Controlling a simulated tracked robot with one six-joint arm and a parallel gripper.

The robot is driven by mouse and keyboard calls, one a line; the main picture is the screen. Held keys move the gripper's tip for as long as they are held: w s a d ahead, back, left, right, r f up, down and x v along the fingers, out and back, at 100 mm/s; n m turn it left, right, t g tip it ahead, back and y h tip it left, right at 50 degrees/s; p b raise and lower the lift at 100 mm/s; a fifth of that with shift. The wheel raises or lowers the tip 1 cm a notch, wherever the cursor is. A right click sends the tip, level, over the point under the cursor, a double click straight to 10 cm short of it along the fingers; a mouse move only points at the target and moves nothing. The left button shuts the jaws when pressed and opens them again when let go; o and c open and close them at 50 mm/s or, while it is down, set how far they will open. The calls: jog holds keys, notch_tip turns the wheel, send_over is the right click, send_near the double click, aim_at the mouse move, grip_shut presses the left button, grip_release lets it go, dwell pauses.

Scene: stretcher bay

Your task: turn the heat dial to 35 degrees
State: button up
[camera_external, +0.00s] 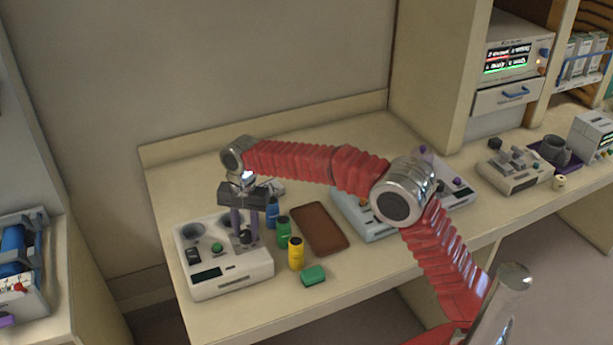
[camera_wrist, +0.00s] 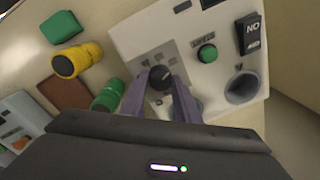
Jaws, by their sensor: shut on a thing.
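The heat dial is a small dark round knob (camera_wrist: 161,77) on a white control box (camera_external: 232,283) at the left of the counter. My gripper (camera_external: 245,238) points down over the right side of the box. In the wrist view its two purple-grey fingers (camera_wrist: 160,90) are closed around the knob, one on each side. The pointer and scale of the dial are too small to read.
Blue (camera_external: 272,212), green (camera_external: 283,232) and yellow (camera_external: 296,254) bottles stand close to the right of the box. Another device (camera_external: 362,222) stands behind my arm.

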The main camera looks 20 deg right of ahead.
jog(key=c, duration=0.4)
jog(key=shift+n, duration=0.4)
jog(key=n, duration=0.8)
jog(key=shift+w+a, duration=0.1)
jog(key=n, duration=0.4)
jog(key=shift+g, duration=0.3)
jog(key=n, duration=0.5)
